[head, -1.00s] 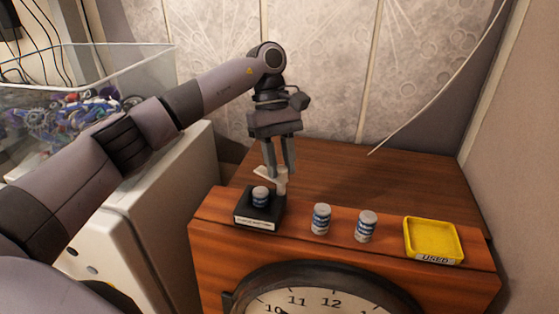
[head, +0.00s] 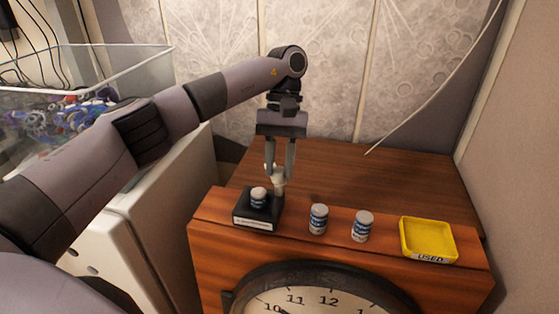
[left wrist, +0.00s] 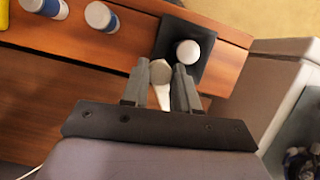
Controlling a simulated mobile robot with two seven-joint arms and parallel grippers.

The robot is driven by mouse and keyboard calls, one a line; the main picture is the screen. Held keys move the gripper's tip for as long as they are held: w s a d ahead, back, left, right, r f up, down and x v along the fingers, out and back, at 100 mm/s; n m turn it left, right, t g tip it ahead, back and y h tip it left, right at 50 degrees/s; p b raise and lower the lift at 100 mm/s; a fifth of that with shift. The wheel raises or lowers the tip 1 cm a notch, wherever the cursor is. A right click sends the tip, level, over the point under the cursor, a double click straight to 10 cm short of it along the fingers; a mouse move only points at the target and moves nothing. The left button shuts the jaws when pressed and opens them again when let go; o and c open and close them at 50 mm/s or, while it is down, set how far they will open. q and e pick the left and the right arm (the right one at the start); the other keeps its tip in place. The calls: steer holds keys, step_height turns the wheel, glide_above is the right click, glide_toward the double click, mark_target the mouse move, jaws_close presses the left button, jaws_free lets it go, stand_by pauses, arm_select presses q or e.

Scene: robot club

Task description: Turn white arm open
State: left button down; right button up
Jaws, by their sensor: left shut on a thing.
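The white arm (head: 279,185) sits on a post at the back right corner of a small black box (head: 256,222) with a white label. A silver-and-blue battery (head: 258,197) stands upright in the box, beside the arm. My left gripper (head: 279,174) points down at the box's back edge, its fingers on either side of the white arm and shut on it. In the left wrist view, the white arm (left wrist: 161,78) lies between the fingertips (left wrist: 160,84) and points away from the battery (left wrist: 187,52). My right gripper is not in view.
Two upright batteries (head: 318,219) (head: 362,226) stand right of the box on the wooden clock case (head: 210,222). A yellow tray (head: 428,239) marked USED is farther right. A clear bin (head: 60,130) of parts stands at left. The lower wood surface behind is clear.

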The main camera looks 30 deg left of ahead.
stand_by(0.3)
arm_select(q)
steer(key=c, duration=0.9)
jaws_free()
steer(key=shift+o, duration=0.2)
steer(key=p+v, duration=0.2)
steer(key=v, duration=0.5)
steer(key=shift+r, duration=0.1)
